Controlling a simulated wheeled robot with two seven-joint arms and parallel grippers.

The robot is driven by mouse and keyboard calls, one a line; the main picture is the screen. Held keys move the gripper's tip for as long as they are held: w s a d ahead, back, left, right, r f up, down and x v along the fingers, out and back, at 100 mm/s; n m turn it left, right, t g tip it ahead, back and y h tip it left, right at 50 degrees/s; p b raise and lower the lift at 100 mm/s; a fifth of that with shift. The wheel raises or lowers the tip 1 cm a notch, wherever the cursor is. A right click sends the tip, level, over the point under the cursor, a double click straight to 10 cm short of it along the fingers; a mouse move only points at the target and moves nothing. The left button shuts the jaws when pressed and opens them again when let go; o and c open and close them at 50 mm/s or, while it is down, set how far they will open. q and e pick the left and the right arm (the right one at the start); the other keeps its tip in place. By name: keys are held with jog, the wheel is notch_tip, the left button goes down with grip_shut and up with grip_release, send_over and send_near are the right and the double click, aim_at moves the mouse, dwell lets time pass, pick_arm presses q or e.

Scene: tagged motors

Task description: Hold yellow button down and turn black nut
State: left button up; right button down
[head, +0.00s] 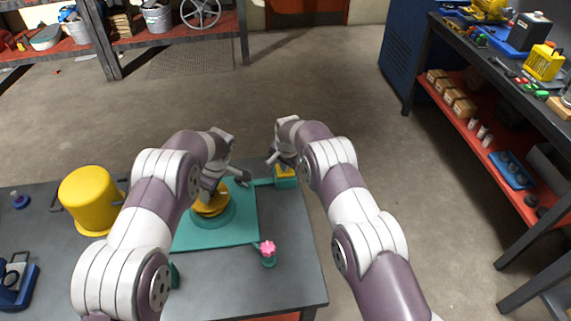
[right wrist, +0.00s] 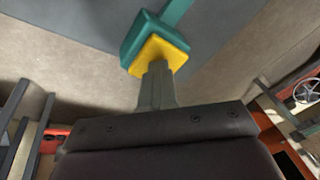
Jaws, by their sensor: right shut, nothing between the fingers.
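The yellow button (head: 285,170) sits on a teal block at the far right corner of the teal plate (head: 215,237). It also shows in the right wrist view (right wrist: 168,50). My right gripper (right wrist: 157,68) is shut and empty, its fingertips at the button's face and seemingly touching it. In the head view my right gripper (head: 274,160) comes down from above. My left gripper (head: 207,193) is over the yellow round part (head: 211,208) on the plate; its fingers are unclear. A dark piece (head: 243,179) lies beside it; I cannot tell if it is the black nut.
A pink knob (head: 267,248) on a teal stand is near the plate's right front corner. A large yellow cylinder (head: 88,200) and a blue device (head: 15,279) stand on the table's left. The table's right front (head: 295,285) is clear. A loaded bench (head: 490,55) stands right.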

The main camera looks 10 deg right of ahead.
pick_arm(q)
jog(key=o, duration=1.3)
jog(key=shift+f+m, duration=0.2)
jog(key=shift+m, duration=0.2)
pick_arm(e)
jog(key=shift+f, duration=0.2)
pick_arm(q)
jog(key=shift+s, duration=0.1)
jog(key=shift+a, duration=0.1)
jog(key=shift+s, duration=0.1)
pick_arm(e)
notch_tip(320, 180, up, 8)
jog(key=shift+r, duration=0.15)
pick_arm(q)
jog(key=shift+f, duration=0.1)
jog(key=r+p, duration=0.2)
jog(key=r, duration=0.2)
jog(key=r+p, duration=0.1)
jog(key=r, duration=0.3)
jog(key=shift+w+r+p, duration=0.2)
jog(key=shift+r+p, duration=0.05)
jog(key=shift+p, duration=0.15)
pick_arm(e)
notch_tip(320, 180, up, 4)
jog(key=shift+f, duration=0.2)
